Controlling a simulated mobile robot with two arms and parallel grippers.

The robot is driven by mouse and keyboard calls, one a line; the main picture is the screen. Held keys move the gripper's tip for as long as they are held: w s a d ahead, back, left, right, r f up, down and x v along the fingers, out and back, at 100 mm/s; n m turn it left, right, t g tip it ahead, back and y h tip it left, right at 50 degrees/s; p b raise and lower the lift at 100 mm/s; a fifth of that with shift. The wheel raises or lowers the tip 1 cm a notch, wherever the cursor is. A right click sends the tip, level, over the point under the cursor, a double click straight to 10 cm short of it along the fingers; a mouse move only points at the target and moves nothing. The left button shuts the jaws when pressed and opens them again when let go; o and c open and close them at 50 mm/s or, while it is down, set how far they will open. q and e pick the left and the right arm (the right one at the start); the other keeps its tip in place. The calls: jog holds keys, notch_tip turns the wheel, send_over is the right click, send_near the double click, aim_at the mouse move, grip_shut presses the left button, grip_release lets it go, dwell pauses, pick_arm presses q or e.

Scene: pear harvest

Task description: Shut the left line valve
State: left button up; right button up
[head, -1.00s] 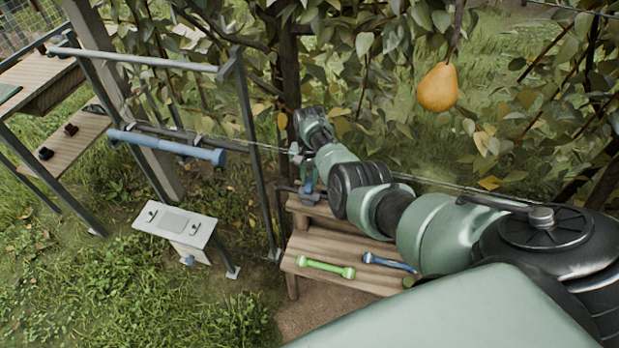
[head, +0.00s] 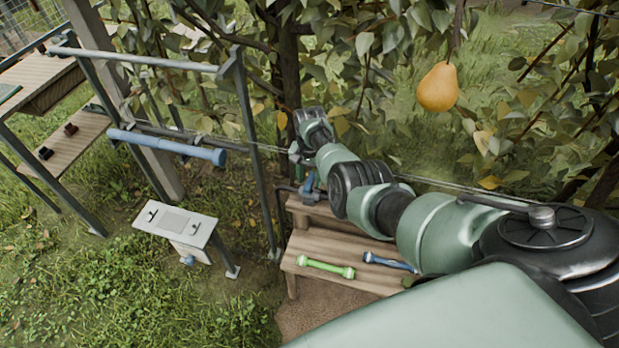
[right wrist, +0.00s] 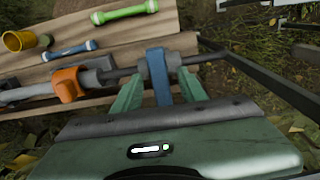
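In the right wrist view a blue valve handle (right wrist: 158,76) stands across a grey pipe (right wrist: 204,59). My right gripper (right wrist: 160,92) is open, with one green finger on each side of this handle and a visible gap on both sides. An orange handle (right wrist: 67,84) sits on the same pipe line, to the left in that view. In the head view the blue handle (head: 309,186) shows beside the bench's back, below my right gripper (head: 298,157), whose fingers are mostly hidden there. My left gripper is out of view.
A wooden bench (head: 335,245) holds a green dumbbell-shaped piece (head: 326,267) and a blue one (head: 389,261). A yellow cup (right wrist: 19,41) shows in the wrist view. A dark metal frame (head: 248,140) stands left of the valves. A wire and branches pass close by my right arm.

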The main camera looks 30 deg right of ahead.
aim_at(309, 181)
jog(key=shift+r, duration=0.35)
jog(key=shift+r+p, duration=0.7)
jog(key=shift+r, duration=2.85)
